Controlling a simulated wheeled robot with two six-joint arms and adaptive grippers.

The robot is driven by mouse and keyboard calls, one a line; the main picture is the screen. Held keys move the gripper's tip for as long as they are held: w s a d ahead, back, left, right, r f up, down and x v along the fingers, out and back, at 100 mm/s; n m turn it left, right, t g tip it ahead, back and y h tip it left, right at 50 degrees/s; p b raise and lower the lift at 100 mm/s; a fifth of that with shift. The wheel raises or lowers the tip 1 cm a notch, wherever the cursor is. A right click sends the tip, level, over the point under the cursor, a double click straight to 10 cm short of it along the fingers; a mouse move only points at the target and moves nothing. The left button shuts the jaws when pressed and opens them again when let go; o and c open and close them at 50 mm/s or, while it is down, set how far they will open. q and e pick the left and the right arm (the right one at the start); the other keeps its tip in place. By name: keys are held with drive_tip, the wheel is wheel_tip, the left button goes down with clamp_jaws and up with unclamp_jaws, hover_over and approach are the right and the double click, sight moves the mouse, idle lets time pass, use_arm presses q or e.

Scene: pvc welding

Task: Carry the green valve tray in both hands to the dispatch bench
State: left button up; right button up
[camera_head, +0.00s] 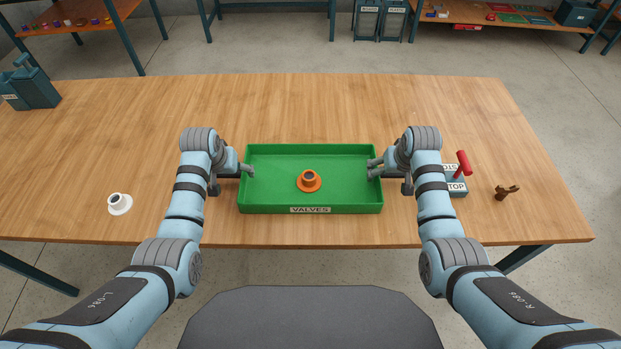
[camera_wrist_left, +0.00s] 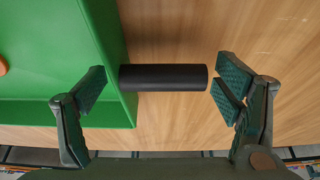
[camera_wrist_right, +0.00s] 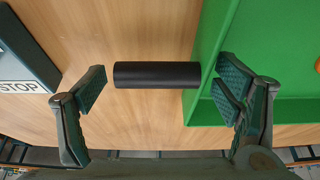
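The green valve tray (camera_head: 345,200) sits on the wooden table, with a "VALVES" label on its front wall. An orange valve part (camera_head: 309,181) stands inside it. My left gripper (camera_head: 246,171) is at the tray's left end; in the left wrist view its open fingers (camera_wrist_left: 160,90) are on either side of the black handle (camera_wrist_left: 163,78), one over the tray. My right gripper (camera_head: 374,168) is at the right end; in the right wrist view its open fingers (camera_wrist_right: 160,90) span the other black handle (camera_wrist_right: 156,75). Neither gripper is closed on a handle.
A box marked "STOP" with a red lever (camera_head: 463,163) and a small brown part (camera_head: 506,192) lie right of my right arm. A white cup-like part (camera_head: 119,204) is at left. A blue-grey holder (camera_head: 30,85) stands at the far left. Benches stand behind, beyond open floor.

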use_arm(q)
drive_tip(key=c, duration=1.5)
use_arm(e)
drive_tip(key=c, duration=1.5)
use_arm(q)
drive_tip(key=shift+c, duration=0.2)
use_arm(e)
drive_tip(key=shift+c, duration=0.2)
use_arm(q)
drive_tip(key=shift+r, duration=0.1)
use_arm(e)
drive_tip(key=shift+r, duration=0.1)
